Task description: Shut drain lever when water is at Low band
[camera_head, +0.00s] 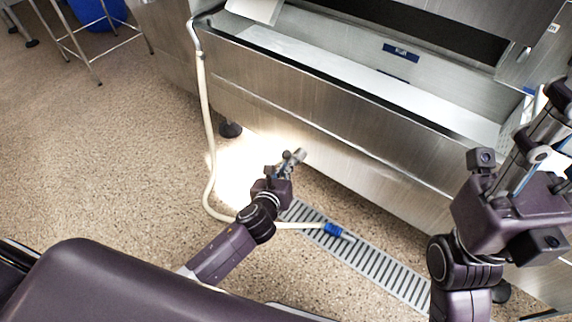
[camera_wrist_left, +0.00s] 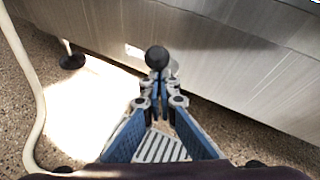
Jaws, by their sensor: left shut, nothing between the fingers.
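The steel tank (camera_head: 320,105) stands across the head view, with a dark-blue label (camera_head: 400,52) and a second blue mark (camera_head: 392,75) on its inner wall. Their text is too small to read. A pale surface lies inside; I cannot tell the water's level. In the left wrist view a black ball knob (camera_wrist_left: 157,58), apparently the drain lever's, shows just beyond the fingertips, below the tank front. My left gripper (camera_head: 290,160) is shut and empty close to it; its fingers (camera_wrist_left: 158,88) also show in the wrist view. Contact is unclear. My right gripper (camera_head: 542,125) is raised at the right, its jaws unclear.
A cream hose (camera_head: 205,120) runs down the tank's left side and along the floor to a blue end (camera_head: 333,230) over the slotted floor drain (camera_head: 375,270). A tank foot (camera_head: 230,129) stands behind my left arm. The speckled floor at left is open.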

